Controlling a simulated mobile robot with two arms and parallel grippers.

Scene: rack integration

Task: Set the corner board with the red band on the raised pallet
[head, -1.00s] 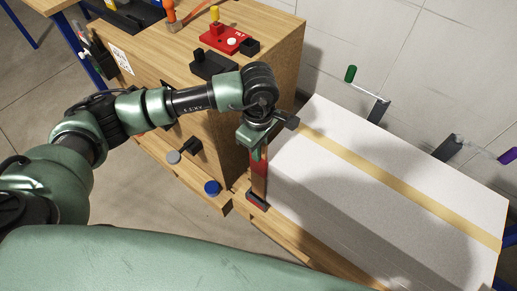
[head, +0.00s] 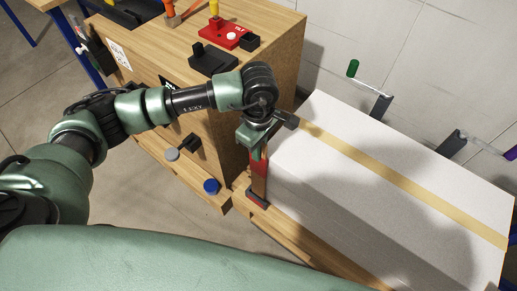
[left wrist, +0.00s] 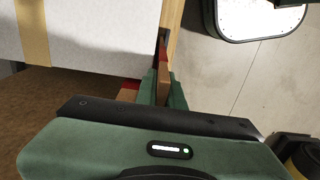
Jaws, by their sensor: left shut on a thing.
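The corner board with the red band (head: 259,178) is a brown upright strip with red near its lower end. It stands at the near left corner of a big white block with a tan strap (head: 390,178), over the wooden pallet (head: 283,228). My left gripper (head: 254,153) is shut on the board's upper part from above. In the left wrist view the board (left wrist: 164,80) sits between the green fingers (left wrist: 161,88), close beside the white block. I cannot tell whether its lower end touches the pallet. My right gripper is not in view.
A wooden cabinet (head: 275,75) stands left of the block, with a red fixture (head: 228,35) and a black holder (head: 212,60) on top. A blue knob (head: 211,186) sits on its low ledge. Brackets with green (head: 352,68) and purple (head: 511,153) ends line the wall side.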

